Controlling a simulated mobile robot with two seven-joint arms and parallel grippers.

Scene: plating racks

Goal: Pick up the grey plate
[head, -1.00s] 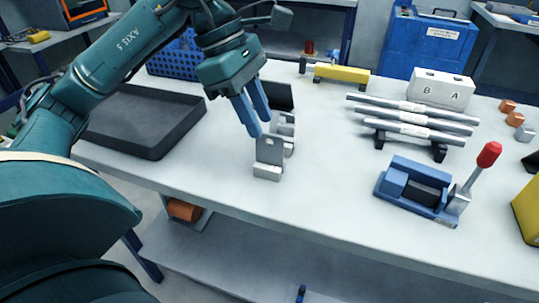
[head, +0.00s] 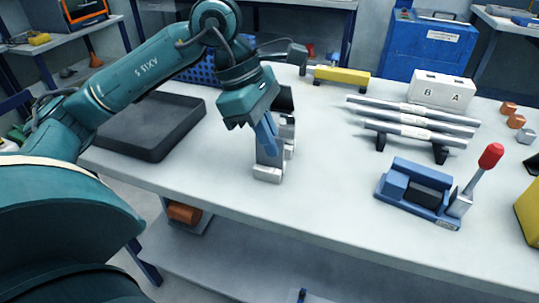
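A grey plate (head: 267,158) stands upright in a small light holder (head: 267,173) near the front edge of the table. My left gripper (head: 268,148) is above and at the top of this plate, with its blue fingers pointing down and covering its upper part. The fingers overlap in this view, so I cannot tell whether they are open or shut, or whether they touch the plate. Other small upright holders and a dark plate (head: 285,99) stand just behind, partly hidden by the gripper. My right gripper is not in view.
A black tray (head: 150,152) lies to the left, with a blue basket behind it. To the right are a rack of metal rods (head: 415,131), a blue fixture with a red-knobbed lever (head: 489,156) and a white A/B block (head: 442,78). The table between is clear.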

